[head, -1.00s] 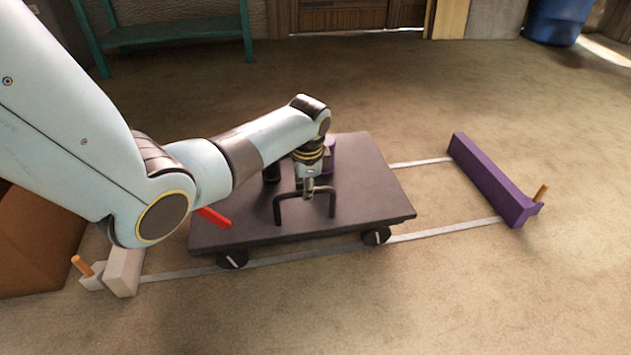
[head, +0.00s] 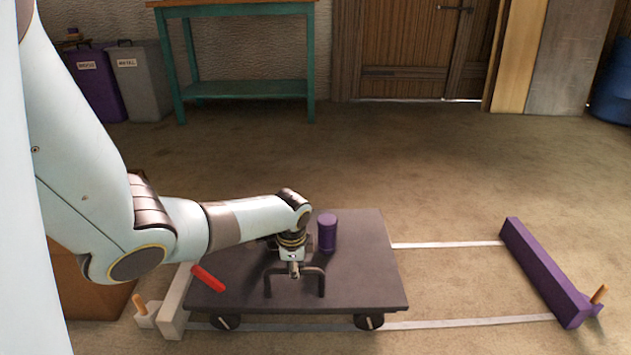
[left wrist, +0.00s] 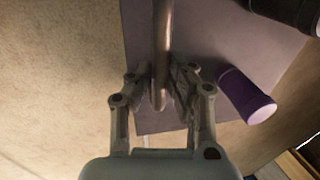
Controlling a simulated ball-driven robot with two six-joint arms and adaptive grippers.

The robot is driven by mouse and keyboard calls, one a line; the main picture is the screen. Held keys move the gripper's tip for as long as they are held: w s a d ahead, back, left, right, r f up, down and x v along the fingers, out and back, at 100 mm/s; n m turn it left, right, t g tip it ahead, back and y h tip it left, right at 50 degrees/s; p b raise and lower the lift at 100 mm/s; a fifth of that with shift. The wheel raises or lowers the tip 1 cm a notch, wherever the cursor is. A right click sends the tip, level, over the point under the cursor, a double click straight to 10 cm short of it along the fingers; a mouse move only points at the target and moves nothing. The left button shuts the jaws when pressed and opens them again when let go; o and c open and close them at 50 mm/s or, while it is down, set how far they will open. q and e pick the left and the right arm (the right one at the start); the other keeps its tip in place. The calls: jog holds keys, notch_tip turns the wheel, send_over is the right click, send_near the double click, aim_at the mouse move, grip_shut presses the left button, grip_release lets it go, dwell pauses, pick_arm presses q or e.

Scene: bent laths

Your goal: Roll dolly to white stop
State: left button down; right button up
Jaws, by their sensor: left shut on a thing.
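The dark dolly (head: 360,270) stands on two pale rails, its left end close beside the white stop (head: 172,308); I cannot tell whether they touch. My left gripper (head: 294,270) is shut on the dolly's dark bar handle (head: 322,284). In the left wrist view the handle (left wrist: 162,40) runs between the fingers of my left gripper (left wrist: 160,88). A purple cylinder (head: 327,233) stands upright on the dolly behind the handle. A red bar (head: 208,278) shows at the dolly's left end. My right gripper is not in view.
A purple stop (head: 545,275) lies across the rails' right end, with free rail (head: 450,245) between it and the dolly. A brown box (head: 95,285) is at the left, partly behind my arm. A green bench (head: 245,90) and bins (head: 95,80) stand at the back.

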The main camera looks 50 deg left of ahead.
aim_at(280, 269)
pick_arm(q)
jog(key=shift+s+a+f+p, duration=0.1)
jog(key=shift+s+a+p, duration=0.1)
jog(key=shift+s+a, duration=0.45)
jog(key=shift+s+a+p, duration=0.2)
jog(key=shift+s+a, duration=0.25)
jog(key=shift+s, duration=0.3)
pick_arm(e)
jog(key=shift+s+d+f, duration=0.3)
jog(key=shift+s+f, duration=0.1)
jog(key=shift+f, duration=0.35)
pick_arm(q)
jog(key=c, duration=1.3)
grip_release()
jog(key=shift+s+a, duration=0.1)
jog(key=shift+a, duration=0.05)
jog(key=shift+o, duration=0.3)
jog(key=shift+r, duration=0.2)
notch_tip(280, 269, up, 12)
jog(key=s+d, duration=0.1)
jog(key=d, duration=0.1)
jog(key=shift+s+f, duration=0.15)
jog(key=shift+f, duration=0.1)
